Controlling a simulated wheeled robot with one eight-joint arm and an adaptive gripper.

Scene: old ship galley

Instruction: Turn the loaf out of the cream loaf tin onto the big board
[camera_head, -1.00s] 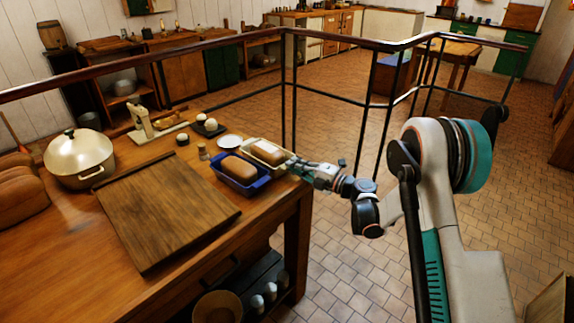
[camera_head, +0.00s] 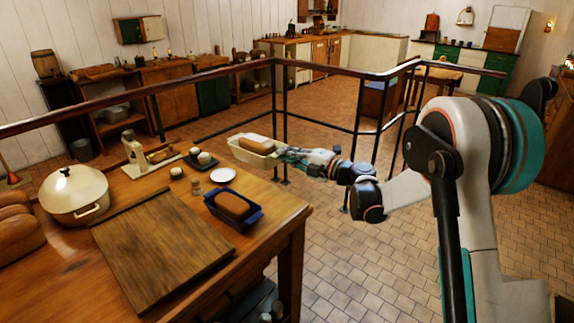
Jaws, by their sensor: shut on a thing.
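The cream loaf tin (camera_head: 240,154) is held up in the air above the right end of the table, with a brown loaf (camera_head: 259,143) sitting in it. It looks about level. My gripper (camera_head: 285,154) is shut on the tin's right end; the fingertips are small and partly hidden. The big board (camera_head: 160,243) lies flat and bare on the table, to the left of and nearer than the tin. A blue loaf tin (camera_head: 214,210) with its own loaf (camera_head: 235,204) stands on the table between the board and the table's right edge.
A lidded cream pot (camera_head: 76,195) and brown loaves (camera_head: 15,228) stand left of the board. A white plate (camera_head: 222,175), a small jar (camera_head: 196,187), a dark tray (camera_head: 200,163) and a scale (camera_head: 135,155) sit behind it. A dark railing (camera_head: 345,75) runs behind the table.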

